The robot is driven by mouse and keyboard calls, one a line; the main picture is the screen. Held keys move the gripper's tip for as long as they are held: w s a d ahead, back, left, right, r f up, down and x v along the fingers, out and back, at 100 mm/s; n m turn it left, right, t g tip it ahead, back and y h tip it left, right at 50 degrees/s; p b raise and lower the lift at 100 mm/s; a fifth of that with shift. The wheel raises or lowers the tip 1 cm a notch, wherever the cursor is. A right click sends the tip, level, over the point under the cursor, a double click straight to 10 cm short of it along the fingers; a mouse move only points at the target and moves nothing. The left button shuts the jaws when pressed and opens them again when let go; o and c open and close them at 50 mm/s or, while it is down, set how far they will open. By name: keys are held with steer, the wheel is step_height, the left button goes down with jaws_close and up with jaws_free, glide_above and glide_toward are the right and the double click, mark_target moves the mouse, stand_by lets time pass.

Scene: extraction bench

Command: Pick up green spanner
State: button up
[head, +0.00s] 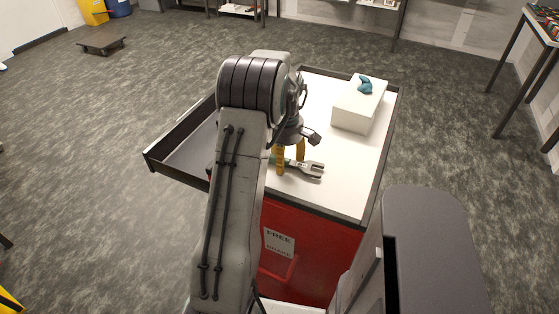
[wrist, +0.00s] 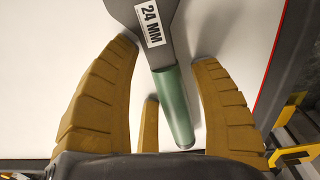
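The green spanner (head: 311,168) lies on the white top of a red cart, its grey jaw end pointing right in the head view. In the wrist view its green handle (wrist: 173,105) and grey head with a "24 MM" label (wrist: 152,22) show between my yellow fingers. My gripper (wrist: 163,54) is open, with one long finger on each side of the spanner and visible gaps. A shorter yellow part shows left of the handle. In the head view my gripper (head: 290,158) is low over the cart top, and my arm hides part of the spanner.
The cart's white top (head: 345,191) has a dark raised rim. A white box (head: 358,108) with a blue object (head: 365,84) on it stands at the back right. A dark tray or drawer (head: 188,152) juts out left. The top right of the spanner is clear.

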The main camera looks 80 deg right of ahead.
steer(key=c, duration=1)
steer(key=shift+r, duration=0.15)
steer(key=shift+c, duration=0.2)
